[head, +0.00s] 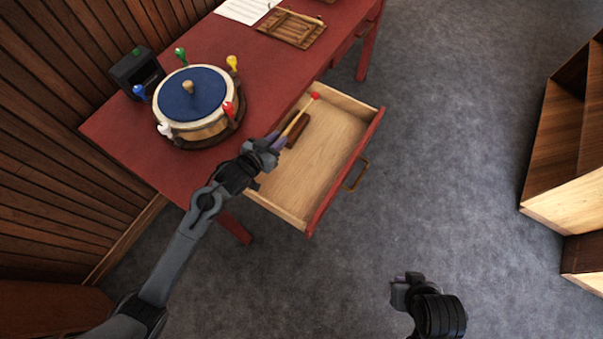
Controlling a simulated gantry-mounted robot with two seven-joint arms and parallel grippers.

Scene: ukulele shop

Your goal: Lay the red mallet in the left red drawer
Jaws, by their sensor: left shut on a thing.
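The red mallet (297,117) has a thin wooden handle and a small red head at its upper right end. My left gripper (279,141) is shut on the lower part of its handle. The mallet is over the open left red drawer (317,170), tilted with its head towards the back right. I cannot tell whether it touches the drawer floor. The drawer has a red front, pale wooden inside and a brass handle. My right gripper (398,290) is over the floor at the lower right, empty as far as I see; its jaws are unclear.
On the red table (120,130) stand a round drum (192,102) with coloured pegs, a black box (136,72), a wooden tray (292,28) and a paper sheet (245,10). A wooden shelf (565,150) stands at the right.

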